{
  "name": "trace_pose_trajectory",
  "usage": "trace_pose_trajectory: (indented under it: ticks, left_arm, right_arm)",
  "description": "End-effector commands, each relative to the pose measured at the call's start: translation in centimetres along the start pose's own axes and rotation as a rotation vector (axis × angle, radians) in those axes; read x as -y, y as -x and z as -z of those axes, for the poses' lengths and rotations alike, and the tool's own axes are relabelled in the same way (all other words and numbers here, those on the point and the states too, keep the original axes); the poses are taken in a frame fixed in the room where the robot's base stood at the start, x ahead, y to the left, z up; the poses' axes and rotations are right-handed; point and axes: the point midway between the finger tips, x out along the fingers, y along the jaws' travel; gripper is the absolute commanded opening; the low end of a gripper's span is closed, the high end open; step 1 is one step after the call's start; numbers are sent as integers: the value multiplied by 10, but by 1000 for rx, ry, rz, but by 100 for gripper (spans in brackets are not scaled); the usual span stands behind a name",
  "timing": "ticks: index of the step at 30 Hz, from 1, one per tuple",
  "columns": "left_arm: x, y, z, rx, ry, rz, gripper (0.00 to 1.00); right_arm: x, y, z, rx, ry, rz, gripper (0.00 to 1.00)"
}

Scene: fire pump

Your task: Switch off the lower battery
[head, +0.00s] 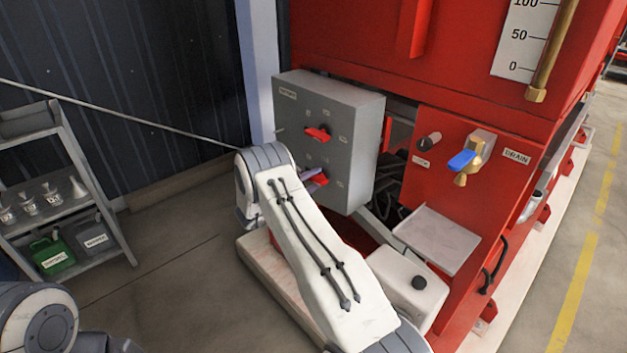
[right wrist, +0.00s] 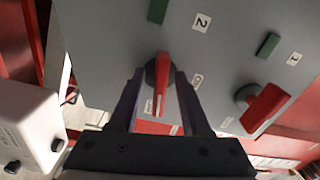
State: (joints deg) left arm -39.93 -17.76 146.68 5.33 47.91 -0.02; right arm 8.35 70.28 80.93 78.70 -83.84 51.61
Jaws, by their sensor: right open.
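A grey battery box (head: 350,110) stands against the red pump unit and carries two red rotary switch handles. The upper handle (head: 317,133) is clear. The lower handle (head: 329,181) is partly covered by my right gripper (head: 313,180). In the right wrist view, my right gripper (right wrist: 158,78) is open. Its dark fingers stand on either side of a red handle (right wrist: 162,75), which lies near the label 2; contact is not clear. The other red handle (right wrist: 265,108), near label 1, is to the right. My left gripper is not in view.
A red panel with a blue-levered drain valve (head: 462,160) and a grey tray (head: 437,238) lie right of the box. A white tank (head: 402,284) sits below. A shelf (head: 75,205) with cans and funnels stands left, with open floor between.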

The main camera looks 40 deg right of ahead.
Motion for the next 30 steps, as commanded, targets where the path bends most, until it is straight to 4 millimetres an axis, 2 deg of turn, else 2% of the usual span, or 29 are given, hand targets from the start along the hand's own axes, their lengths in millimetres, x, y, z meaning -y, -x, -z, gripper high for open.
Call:
trace_pose_trajectory:
  ticks: [2,4,6,7,12,21,30]
  left_arm:
    - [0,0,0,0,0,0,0]
    - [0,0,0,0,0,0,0]
    - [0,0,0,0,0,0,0]
    - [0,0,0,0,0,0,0]
    - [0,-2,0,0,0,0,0]
    - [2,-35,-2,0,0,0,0]
    - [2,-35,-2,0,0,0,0]
  right_arm:
    - [0,0,0,0,0,0,48]
    - [0,0,0,0,0,0,28]
    - [0,0,0,0,0,0,2]
    - [0,0,0,0,0,0,0]
    - [-1,0,0,0,-6,0,0]
    - [-3,1,-1,0,-163,1,0]
    - [1,1,0,1,-194,-1,0]
